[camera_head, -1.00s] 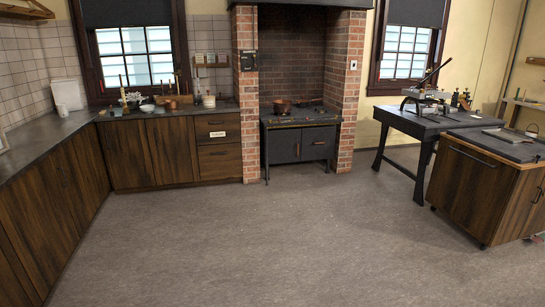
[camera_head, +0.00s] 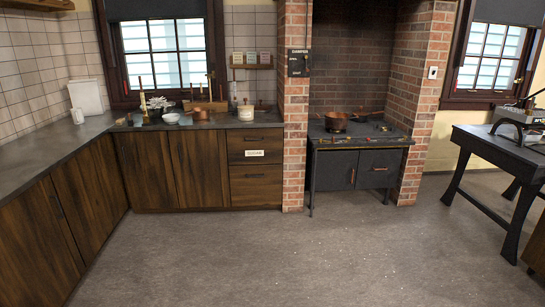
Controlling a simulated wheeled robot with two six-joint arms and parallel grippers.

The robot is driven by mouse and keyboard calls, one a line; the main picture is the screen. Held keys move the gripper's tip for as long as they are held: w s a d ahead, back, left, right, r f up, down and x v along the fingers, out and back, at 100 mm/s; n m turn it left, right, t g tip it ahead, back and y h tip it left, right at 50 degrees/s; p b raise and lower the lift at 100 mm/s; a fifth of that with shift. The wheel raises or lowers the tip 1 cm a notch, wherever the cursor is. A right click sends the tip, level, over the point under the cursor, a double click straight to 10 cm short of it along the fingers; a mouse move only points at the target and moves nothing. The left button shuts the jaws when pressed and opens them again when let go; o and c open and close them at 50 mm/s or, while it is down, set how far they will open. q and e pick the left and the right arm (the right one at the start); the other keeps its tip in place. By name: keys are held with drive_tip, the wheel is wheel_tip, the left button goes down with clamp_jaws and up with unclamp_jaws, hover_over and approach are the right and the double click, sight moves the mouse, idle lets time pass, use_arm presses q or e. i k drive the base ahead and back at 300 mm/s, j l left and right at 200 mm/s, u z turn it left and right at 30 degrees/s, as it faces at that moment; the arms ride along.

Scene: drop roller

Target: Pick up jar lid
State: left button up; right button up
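I cannot make out a jar lid for certain at this distance. A pale jar-like container (camera_head: 246,112) stands on the back counter (camera_head: 222,120), near its right end beside the brick pillar; whether it has a lid on it is too small to tell. Other small items crowd the same counter to its left. Neither of my grippers is in view.
Wooden cabinets line the left and back walls. A copper pan (camera_head: 336,121) sits on the dark stove (camera_head: 360,160) in the brick alcove. A dark table (camera_head: 500,146) stands at right. A white bowl (camera_head: 171,118) is on the back counter. The floor (camera_head: 260,255) ahead is clear.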

sight(244, 107)
drive_tip(key=i, duration=3.9)
